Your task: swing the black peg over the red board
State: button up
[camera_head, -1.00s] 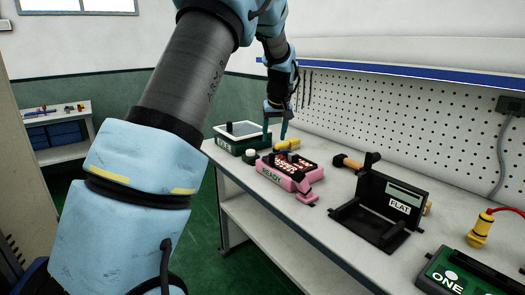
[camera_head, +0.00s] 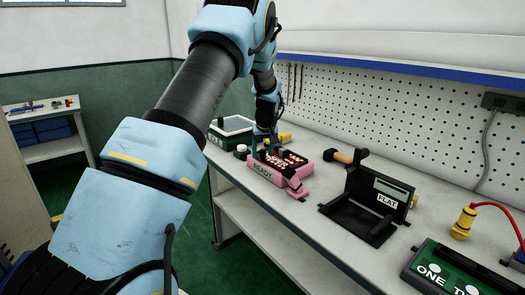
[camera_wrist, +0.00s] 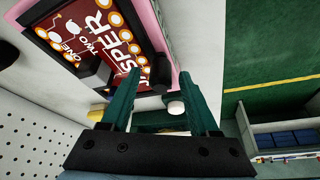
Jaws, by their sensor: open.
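The red board (camera_head: 280,160) lies in a pink holder (camera_head: 292,181) marked READY on the bench. In the wrist view the red board (camera_wrist: 105,40) shows white lettering and gold rings. A short black peg (camera_wrist: 161,74) stands at the board's edge, beside the pink rim. My gripper (camera_head: 266,143) is low over the far left part of the holder. In the wrist view my gripper (camera_wrist: 160,76) has its two teal fingers apart, with the black peg between their tips; I cannot tell whether they touch it. The peg is hard to make out in the head view.
A dark block (camera_wrist: 94,72) overhangs the board. A yellow piece (camera_head: 285,137) and a green box with a pale top (camera_head: 232,125) stand behind. To the right are a black fixture marked FLAT (camera_head: 375,205) and a green box (camera_head: 460,275). Bare bench lies in front.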

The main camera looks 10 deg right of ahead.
grip_shut()
dwell(0.4)
